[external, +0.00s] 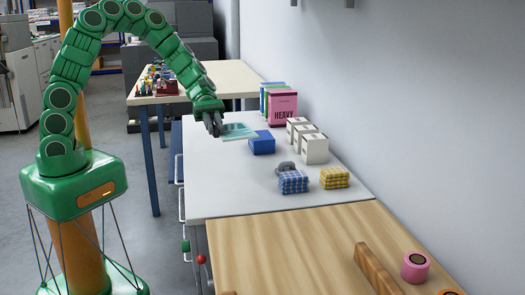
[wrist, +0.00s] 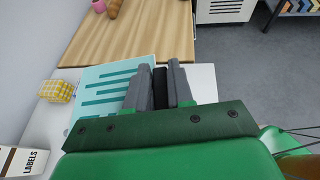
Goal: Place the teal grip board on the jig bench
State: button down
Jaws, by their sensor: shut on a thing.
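The teal grip board (external: 240,131) is a thin, flat, pale teal sheet with darker teal stripes. My gripper (external: 215,124) is shut on one edge of it and holds it over the white-topped table (external: 225,185). In the wrist view the board (wrist: 112,78) sticks out to the left of my gripper's fingers (wrist: 158,85), and part of it is hidden behind them. A wood-topped bench (external: 285,240) adjoins the near end of the white table. No label shows which surface is the jig bench.
The white table carries a blue box (external: 262,143), white boxes (external: 315,149), a pink HEAVY box (external: 283,106), a blue checked bundle (external: 293,182) and a yellow checked one (external: 334,178).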

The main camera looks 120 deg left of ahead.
jog(key=w+d+f+m+g+h, duration=0.2)
jog(key=w+d+m+g, duration=0.1)
jog(key=w+d, duration=0.7)
jog(key=w+d+f+m+g+h, duration=0.2)
jog(key=w+d+m+g+h, duration=0.1)
jog(key=w+d, duration=0.7)
send_over(277, 249)
jog(key=s, duration=0.1)
notch_tip(277, 249, down, 9)
jog(key=shift+f, duration=0.1)
jog(key=shift+w+f, duration=0.35)
jog(key=shift+f, duration=0.1)
jog(key=shift+w+f+t, duration=0.1)
jog(key=shift+f+t, duration=0.2)
jog(key=shift+f, duration=1.2)
jog(key=shift+f, duration=0.15)
jog(key=c, duration=1)
grip_release()
